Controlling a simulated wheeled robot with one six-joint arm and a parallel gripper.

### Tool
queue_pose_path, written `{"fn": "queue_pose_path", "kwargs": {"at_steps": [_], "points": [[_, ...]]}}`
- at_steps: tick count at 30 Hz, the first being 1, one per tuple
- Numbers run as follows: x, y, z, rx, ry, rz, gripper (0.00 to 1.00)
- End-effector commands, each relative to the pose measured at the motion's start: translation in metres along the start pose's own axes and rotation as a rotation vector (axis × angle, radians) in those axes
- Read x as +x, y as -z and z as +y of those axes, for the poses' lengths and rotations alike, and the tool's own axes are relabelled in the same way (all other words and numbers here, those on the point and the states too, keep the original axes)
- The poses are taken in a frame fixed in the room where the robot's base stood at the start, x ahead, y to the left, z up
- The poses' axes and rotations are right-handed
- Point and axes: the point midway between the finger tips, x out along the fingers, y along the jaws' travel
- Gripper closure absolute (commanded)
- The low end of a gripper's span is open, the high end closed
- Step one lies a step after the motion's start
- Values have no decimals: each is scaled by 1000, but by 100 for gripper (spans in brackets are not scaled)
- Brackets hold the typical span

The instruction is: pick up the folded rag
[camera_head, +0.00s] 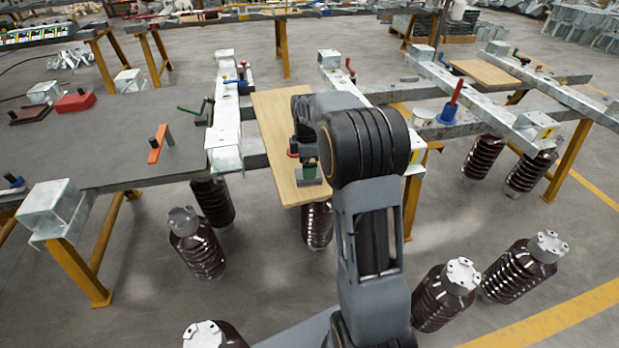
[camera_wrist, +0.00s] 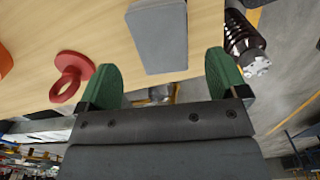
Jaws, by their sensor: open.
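The folded rag (camera_wrist: 158,37) shows in the wrist view as a flat grey rectangular piece lying on a pale wooden board (camera_wrist: 110,30). My gripper (camera_wrist: 163,78) has two green fingertips set wide apart, with nothing between them. The rag lies beyond the fingertips, roughly lined up with the gap between them. In the head view my gripper (camera_head: 308,168) is over the near part of the wooden board (camera_head: 275,115). A small grey patch there, at the gripper's tip, looks like part of the rag; my arm hides much around it.
A red ring-shaped piece (camera_wrist: 68,88) lies on the board beside the left fingertip. White metal beams (camera_head: 226,110) flank the board. A grey table (camera_head: 125,125) at left holds an orange tool (camera_head: 157,150). Several brown ribbed insulators (camera_head: 198,245) stand below.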

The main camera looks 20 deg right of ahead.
Motion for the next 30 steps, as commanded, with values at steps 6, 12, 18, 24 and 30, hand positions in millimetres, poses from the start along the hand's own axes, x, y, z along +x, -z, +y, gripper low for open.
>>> {"fn": "queue_pose_path", "kwargs": {"at_steps": [6,12,18,24,30], "points": [[33,-4,-4,1,5,0,8],[46,-4,-3,1,2,0,8],[46,-4,-3,1,1,0,8],[46,-4,-3,1,1,0,23],[46,-4,-3,1,1,0,42]]}}
